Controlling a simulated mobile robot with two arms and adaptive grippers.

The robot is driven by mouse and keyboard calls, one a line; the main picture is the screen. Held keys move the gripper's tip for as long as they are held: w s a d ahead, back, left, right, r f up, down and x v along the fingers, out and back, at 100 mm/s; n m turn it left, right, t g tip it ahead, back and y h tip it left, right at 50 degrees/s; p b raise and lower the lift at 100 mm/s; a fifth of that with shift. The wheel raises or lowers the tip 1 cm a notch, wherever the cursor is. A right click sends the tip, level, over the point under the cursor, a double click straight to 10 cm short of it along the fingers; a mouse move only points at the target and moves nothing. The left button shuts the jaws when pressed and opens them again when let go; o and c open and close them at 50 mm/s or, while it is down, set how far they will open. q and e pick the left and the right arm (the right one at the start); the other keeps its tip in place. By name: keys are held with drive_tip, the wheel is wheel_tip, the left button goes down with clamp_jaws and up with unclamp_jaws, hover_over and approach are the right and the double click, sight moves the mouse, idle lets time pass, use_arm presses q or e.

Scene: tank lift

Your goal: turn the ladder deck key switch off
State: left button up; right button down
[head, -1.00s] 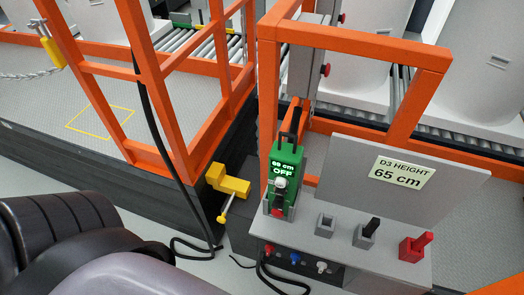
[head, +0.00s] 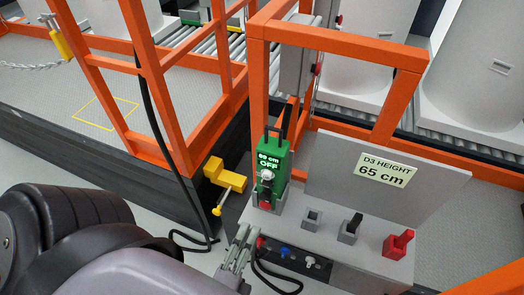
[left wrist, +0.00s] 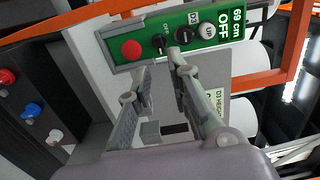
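A green control box (head: 270,172) stands upright on the grey console and its display reads "69 cm OFF". In the left wrist view the green box (left wrist: 205,45) shows a red button (left wrist: 132,50), a small black key-like switch (left wrist: 159,43), a black D3 knob (left wrist: 185,35) and a grey UP button (left wrist: 207,31). I cannot tell which way the small switch points. My left gripper (head: 240,240) is open and empty, low in front of the console. In the left wrist view its fingertips (left wrist: 158,60) appear just below the switch, apart from it. My right gripper is not in view.
A panel behind the console reads "D3 HEIGHT 65 cm" (head: 383,170). Grey, black-handled and red (head: 398,244) fittings stand on the console top. Red, blue (head: 284,251) and white knobs are on its front. Orange rails (head: 262,80) and a yellow bracket (head: 225,177) stand close by.

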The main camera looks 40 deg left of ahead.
sight(264, 200)
use_arm(q)
drive_tip(key=p+x, duration=0.2)
drive_tip(key=x, duration=0.7)
drive_tip(key=shift+c, duration=0.4)
clamp_jaws()
